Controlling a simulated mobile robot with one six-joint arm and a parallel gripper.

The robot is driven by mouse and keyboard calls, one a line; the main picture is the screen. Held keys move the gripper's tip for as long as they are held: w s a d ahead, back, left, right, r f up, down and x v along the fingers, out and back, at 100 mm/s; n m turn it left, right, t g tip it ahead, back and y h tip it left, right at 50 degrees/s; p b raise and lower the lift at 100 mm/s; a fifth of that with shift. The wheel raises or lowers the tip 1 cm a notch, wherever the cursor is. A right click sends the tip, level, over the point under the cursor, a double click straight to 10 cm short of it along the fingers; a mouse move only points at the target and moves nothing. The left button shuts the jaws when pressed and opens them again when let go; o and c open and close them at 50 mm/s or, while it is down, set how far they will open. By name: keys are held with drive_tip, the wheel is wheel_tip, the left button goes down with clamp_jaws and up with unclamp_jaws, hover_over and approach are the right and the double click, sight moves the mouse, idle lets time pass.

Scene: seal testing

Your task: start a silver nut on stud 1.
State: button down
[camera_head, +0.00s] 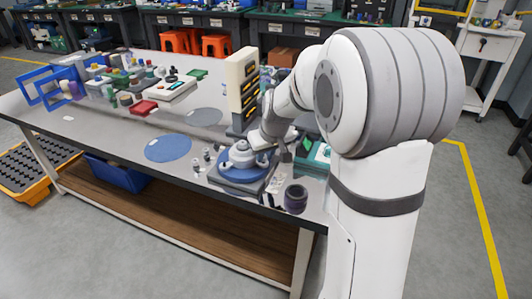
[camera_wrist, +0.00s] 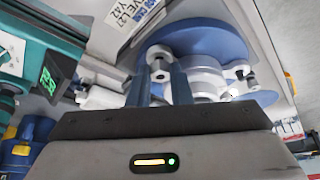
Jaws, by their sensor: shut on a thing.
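In the wrist view my gripper (camera_wrist: 161,78) is shut on a small silver nut (camera_wrist: 159,56), which sits between the fingertips. Close by is the silver-white flanged fixture (camera_wrist: 206,74) on a blue round base (camera_wrist: 205,38). A small silver stud or nut (camera_wrist: 244,73) shows at the fixture's right side. I cannot read which stud is stud 1, or tell whether the held nut touches a stud. In the head view the fixture (camera_head: 242,155) stands near the table's front edge, with my gripper (camera_head: 262,145) at its right, partly hidden by my arm.
Small silver parts (camera_head: 207,155) stand left of the fixture. A dark purple-topped roll (camera_head: 296,198) is at the front corner. A tall cream rack (camera_head: 242,85) stands behind. A blue round mat (camera_head: 168,147) lies bare to the left. A teal device (camera_wrist: 45,60) is close in the wrist view.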

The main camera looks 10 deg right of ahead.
drive_tip(key=shift+s+a+f+m+h+p, duration=0.1)
drive_tip(key=shift+s+f+m+h+p, duration=0.15)
drive_tip(key=shift+m+p, duration=0.4)
drive_tip(key=c, duration=1.7)
unclamp_jaws()
drive_tip(key=shift+w, duration=0.1)
drive_tip(key=o, duration=0.5)
drive_tip(key=shift+w+r, duration=0.1)
drive_tip(key=shift+c, duration=0.2)
drive_tip(key=shift+r, duration=0.15)
wheel_tip(320, 180, up, 9)
drive_tip(key=p, duration=0.6)
